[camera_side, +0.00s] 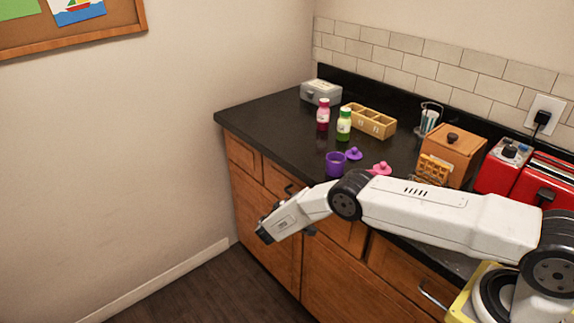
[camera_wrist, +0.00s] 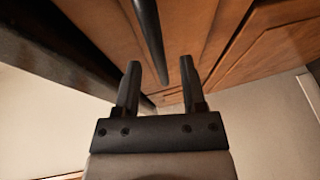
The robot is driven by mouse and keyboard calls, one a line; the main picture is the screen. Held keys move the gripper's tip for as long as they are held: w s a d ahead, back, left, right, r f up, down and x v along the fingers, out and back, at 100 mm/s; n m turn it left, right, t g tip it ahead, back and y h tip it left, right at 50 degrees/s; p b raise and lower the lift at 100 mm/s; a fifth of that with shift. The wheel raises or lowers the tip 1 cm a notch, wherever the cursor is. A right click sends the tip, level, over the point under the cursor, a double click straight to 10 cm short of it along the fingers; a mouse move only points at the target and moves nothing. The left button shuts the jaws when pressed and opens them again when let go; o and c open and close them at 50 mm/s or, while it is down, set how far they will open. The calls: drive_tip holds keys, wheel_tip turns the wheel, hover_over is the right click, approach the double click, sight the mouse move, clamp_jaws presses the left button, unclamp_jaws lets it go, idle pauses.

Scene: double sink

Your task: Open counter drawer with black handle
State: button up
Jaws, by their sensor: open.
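The counter drawer's wooden front (camera_side: 279,180) is just below the black countertop and is partly hidden behind my arm. Its black handle (camera_side: 290,189) shows just above my wrist in the side view. In the wrist view a dark bar, the black handle (camera_wrist: 149,38), runs from the top edge down between my fingers. My gripper (camera_wrist: 160,66) is open, with one finger on each side of the bar and a gap visible on both sides. The drawer looks shut. Its contact with the fingers is hidden in the side view.
The black countertop (camera_side: 262,112) carries a purple cup (camera_side: 336,164), bottles, a wooden box (camera_side: 453,150) and a red toaster (camera_side: 541,180). Another drawer with a silver handle (camera_side: 432,298) is at lower right. The floor (camera_side: 205,295) at left is clear.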

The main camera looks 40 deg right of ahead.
drive_tip(key=shift+x, duration=1.1)
clamp_jaws()
idle(0.8)
